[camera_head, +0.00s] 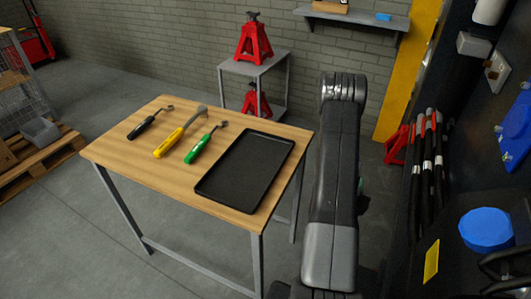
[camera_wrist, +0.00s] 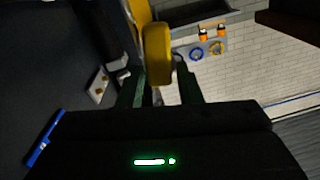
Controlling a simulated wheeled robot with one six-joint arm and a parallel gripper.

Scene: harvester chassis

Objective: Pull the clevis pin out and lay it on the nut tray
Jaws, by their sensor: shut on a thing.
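In the wrist view, my gripper (camera_wrist: 160,88) has its two dark green fingers on either side of a small grey piece (camera_wrist: 157,97), which I take to be the clevis pin; most of it is hidden. A yellow rounded part (camera_wrist: 158,52) lies right at the fingertips; I cannot tell whether the pin is still in it. In the head view my arm hides the gripper and the pin. The nut tray appears to be the black shallow tray (camera_head: 205,187), empty, on the right side of the wooden table.
On the wooden table (camera_head: 145,128) lie a black-handled tool (camera_head: 142,127), a yellow-handled one (camera_head: 169,143) and a green-handled one (camera_head: 199,149), left of the tray. The dark machine side with hoses (camera_head: 427,165) and a blue cap (camera_head: 487,229) stands at the right. Red jack stands (camera_head: 254,42) are behind.

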